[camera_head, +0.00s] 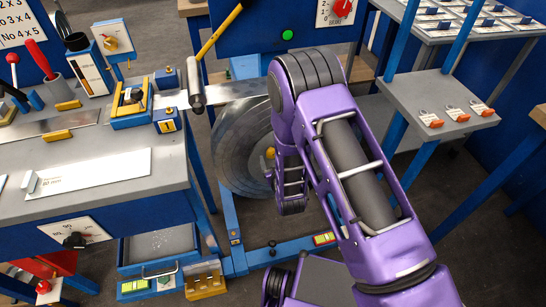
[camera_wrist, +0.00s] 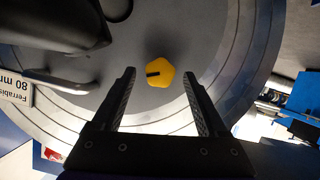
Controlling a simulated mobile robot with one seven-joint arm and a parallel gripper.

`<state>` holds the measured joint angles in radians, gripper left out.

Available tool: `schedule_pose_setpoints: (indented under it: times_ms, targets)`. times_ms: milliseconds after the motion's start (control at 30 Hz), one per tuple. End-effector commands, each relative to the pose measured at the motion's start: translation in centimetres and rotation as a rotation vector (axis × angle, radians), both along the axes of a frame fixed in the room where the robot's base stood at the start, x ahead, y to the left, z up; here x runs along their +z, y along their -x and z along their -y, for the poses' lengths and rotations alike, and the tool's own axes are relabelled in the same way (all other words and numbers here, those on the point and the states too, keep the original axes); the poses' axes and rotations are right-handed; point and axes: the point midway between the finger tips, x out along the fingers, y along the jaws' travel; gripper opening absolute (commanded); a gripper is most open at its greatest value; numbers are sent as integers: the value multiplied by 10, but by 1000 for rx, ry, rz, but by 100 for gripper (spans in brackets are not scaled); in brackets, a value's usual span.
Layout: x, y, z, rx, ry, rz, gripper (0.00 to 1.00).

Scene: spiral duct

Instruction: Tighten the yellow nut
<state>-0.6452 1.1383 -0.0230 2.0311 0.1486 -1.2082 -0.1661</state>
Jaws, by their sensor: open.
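The yellow nut (camera_wrist: 160,73) sits at the middle of a round grey metal disc (camera_wrist: 240,20) in the wrist view. It is faceted and has a dark slot or mark on its left half. My gripper (camera_wrist: 160,78) is open, with one black finger to each side of the nut in the picture and clear space between; I cannot tell how far the tips are from it in depth. In the head view the nut (camera_head: 270,153) shows small beside my gripper (camera_head: 275,178), and the disc (camera_head: 228,150) is partly hidden by my purple arm.
A blue machine with a red dial (camera_head: 343,8) is behind. A grey shelf (camera_head: 440,105) with tagged parts is at right. A blue floor bar (camera_head: 290,248) runs below.

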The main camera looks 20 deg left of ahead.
Motion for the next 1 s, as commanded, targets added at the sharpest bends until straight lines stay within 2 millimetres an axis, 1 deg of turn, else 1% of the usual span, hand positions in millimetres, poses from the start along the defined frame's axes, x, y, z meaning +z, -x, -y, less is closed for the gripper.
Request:
schedule_pose_setpoints:
  times_ms: [133,400,433,833,867,1000]
  targets:
    - [-3,-8,-4,0,-1,1,76]
    - [-4,-9,-5,0,0,0,76]
    - [-4,-9,-5,0,0,0,74]
    - [-4,-9,-5,0,0,0,2]
    - [-4,-9,-5,0,0,0,0]
    - [-4,-9,-4,0,-3,-1,0]
